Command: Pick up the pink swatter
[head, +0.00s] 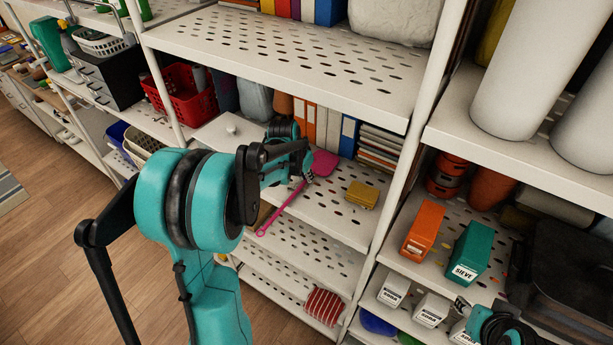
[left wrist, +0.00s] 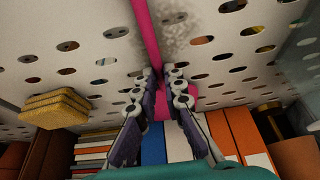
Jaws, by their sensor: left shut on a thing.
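The pink swatter (head: 281,211) is on or just above the perforated middle shelf in the head view, its flat head toward the back and its long handle toward the front edge. My left gripper (head: 309,179) is at the swatter near its head. In the left wrist view, the fingers of my left gripper (left wrist: 166,84) are shut around the pink swatter (left wrist: 148,35), with pink showing between and beyond them. I cannot tell whether it is clear of the shelf. My right gripper (head: 463,305) shows only partly at the bottom right; its jaws are unclear.
A yellow sponge-like block (head: 362,195) lies to the right of the swatter. Binders (head: 322,127) and a stack of books (head: 378,146) stand behind. The shelf above (head: 275,65) and a white upright (head: 408,150) bound the space. Orange (head: 423,229) and green (head: 470,251) boxes stand right.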

